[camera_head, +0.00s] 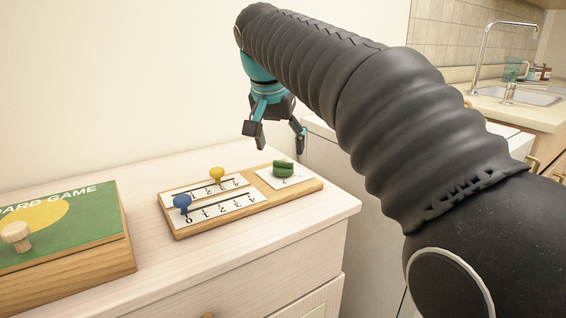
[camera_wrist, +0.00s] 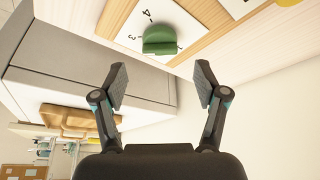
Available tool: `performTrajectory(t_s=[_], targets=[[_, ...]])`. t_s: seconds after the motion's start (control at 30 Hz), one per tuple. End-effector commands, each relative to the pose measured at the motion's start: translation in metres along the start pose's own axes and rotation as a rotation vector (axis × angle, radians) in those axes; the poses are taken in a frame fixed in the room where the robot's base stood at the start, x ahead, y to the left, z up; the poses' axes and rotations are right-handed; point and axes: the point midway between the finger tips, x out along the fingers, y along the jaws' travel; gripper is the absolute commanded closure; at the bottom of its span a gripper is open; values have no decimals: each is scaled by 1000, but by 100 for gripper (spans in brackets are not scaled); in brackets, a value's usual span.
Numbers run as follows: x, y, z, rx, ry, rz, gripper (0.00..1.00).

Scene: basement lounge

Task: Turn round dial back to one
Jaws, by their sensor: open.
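The round dial (camera_head: 283,169) is green with a raised grip bar and sits on a white numbered plate at the right end of a wooden board (camera_head: 180,233). In the wrist view the green dial (camera_wrist: 160,40) is ahead of the fingertips, near the marks 3 and 4; the other marks are hidden or unclear. My gripper (camera_head: 276,135) hangs open and empty above the board, behind and above the dial. Its two fingers also show apart in the wrist view (camera_wrist: 160,82), with the dial beyond the gap and not touched.
The board also bears a yellow slider (camera_head: 217,175) and a blue slider (camera_head: 182,204) on numbered scales. A board game box (camera_head: 62,240) with a wooden knob (camera_head: 16,236) lies to the left. The cabinet top's front edge is clear. A sink (camera_head: 520,95) stands far right.

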Motion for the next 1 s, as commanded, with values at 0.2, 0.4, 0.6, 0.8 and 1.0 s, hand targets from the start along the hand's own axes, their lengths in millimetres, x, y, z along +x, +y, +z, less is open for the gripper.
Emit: performTrajectory(t_s=[0.2,0.4,0.6,0.8,1.0], targets=[[35,0,0,0,-1,1,28],[48,0,0,0,0,-1,28],[51,0,0,0,0,-1,28],[50,0,0,0,0,-1,48],[50,0,0,0,0,-1,88]])
